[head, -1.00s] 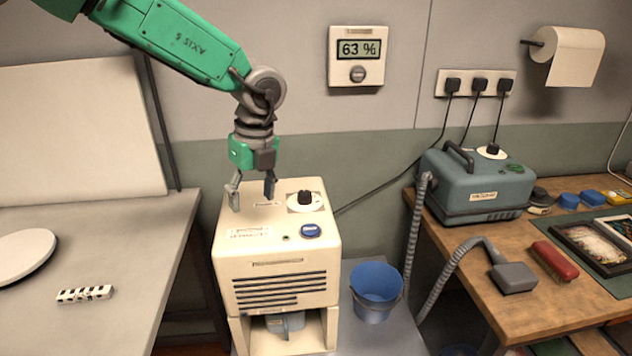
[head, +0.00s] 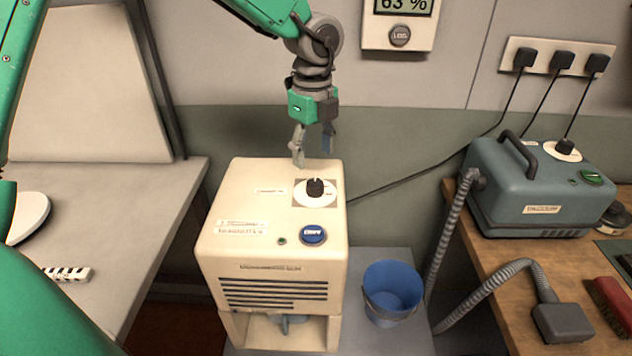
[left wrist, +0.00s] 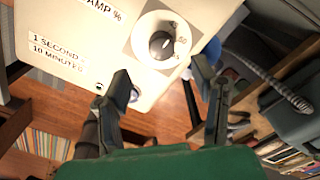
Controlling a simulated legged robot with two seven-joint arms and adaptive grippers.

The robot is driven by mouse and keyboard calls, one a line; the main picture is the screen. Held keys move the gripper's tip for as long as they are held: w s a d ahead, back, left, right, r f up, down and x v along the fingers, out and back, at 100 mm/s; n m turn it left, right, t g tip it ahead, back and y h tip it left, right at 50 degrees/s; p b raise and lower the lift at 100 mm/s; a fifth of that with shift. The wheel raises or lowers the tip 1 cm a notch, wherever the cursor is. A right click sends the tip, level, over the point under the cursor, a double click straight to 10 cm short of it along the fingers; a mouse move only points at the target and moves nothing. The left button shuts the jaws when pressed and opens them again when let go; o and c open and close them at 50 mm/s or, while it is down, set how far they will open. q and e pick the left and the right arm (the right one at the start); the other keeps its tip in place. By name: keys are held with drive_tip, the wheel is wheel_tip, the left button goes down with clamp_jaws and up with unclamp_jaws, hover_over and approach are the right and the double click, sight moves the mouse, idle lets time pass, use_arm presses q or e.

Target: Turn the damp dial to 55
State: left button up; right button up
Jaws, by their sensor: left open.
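The damp dial (head: 315,187) is a black knob on a round white scale, on top of a cream dehumidifier (head: 240,190). In the left wrist view the dial (left wrist: 162,45) shows beside a partly cut-off "AMP %" label, with small scale numbers around it. The knob's setting is too small to read surely. My left gripper (head: 312,157) is open and empty, fingers pointing down, above and just behind the knob, apart from it. In the left wrist view its fingertips (left wrist: 160,67) stand apart below the dial. A wall meter (head: 399,36) reads 63 %. My right gripper is not in view.
A blue button (head: 313,233) sits in front of the dial. A blue bucket (head: 391,290) stands right of the dehumidifier. A teal vacuum (head: 540,185) with a grey hose is on the wooden bench at right. A grey table (head: 150,220) is at left.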

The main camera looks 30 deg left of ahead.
sight(314, 182)
use_arm(q)
wheel_tip(314, 182, down, 7)
drive_tip(key=shift+r, duration=0.2)
drive_tip(key=shift+w+d+f, duration=0.15)
drive_tip(key=shift+d+f, duration=0.15)
drive_tip(key=shift+f, duration=0.45)
drive_tip(key=shift+a, duration=0.15)
drive_tip(key=shift+c, duration=0.4)
drive_tip(key=shift+a, duration=0.1)
drive_tip(key=c, duration=1)
